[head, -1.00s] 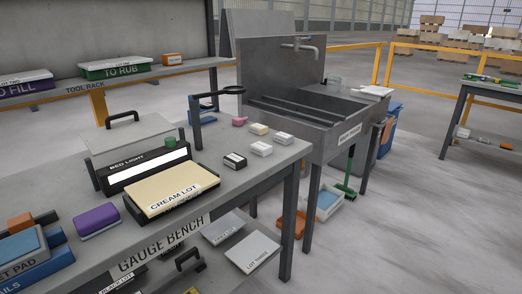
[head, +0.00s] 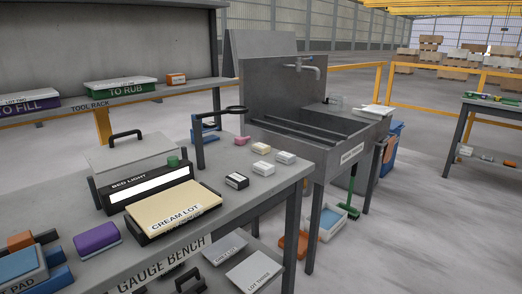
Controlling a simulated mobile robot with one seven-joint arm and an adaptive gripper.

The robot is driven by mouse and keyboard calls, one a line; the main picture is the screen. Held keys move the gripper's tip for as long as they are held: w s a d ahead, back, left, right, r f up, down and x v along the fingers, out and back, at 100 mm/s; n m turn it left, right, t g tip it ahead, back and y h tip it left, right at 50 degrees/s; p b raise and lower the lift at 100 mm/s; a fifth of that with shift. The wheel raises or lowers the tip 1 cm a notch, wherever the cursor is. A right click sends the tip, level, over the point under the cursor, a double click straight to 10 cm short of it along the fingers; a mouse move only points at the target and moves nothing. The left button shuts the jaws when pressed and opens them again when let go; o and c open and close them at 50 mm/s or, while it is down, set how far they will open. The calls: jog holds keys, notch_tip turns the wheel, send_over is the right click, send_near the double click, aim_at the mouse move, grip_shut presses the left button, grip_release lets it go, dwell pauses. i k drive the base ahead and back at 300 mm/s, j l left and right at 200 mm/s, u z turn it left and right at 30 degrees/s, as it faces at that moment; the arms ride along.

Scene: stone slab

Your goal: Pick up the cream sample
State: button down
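A small cream block (head: 261,148) lies on the grey gauge bench (head: 285,178), near its far right part. A pink piece (head: 242,141) is to its left, a white block (head: 286,158) to its right, and a white block with a dark side (head: 237,181) in front. A larger cream slab marked CREAM LOT (head: 175,208) lies on a dark base nearer the bench's front edge. My gripper is not in view.
Behind the slab stands the BED LIGHT box (head: 146,188). A purple block (head: 96,238) lies at left. A steel sink (head: 330,133) stands beyond the bench. The floor at right (head: 430,240) is clear.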

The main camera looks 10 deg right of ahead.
aim_at(262, 148)
jog(key=i+l, duration=1)
jog(key=i, duration=1.05)
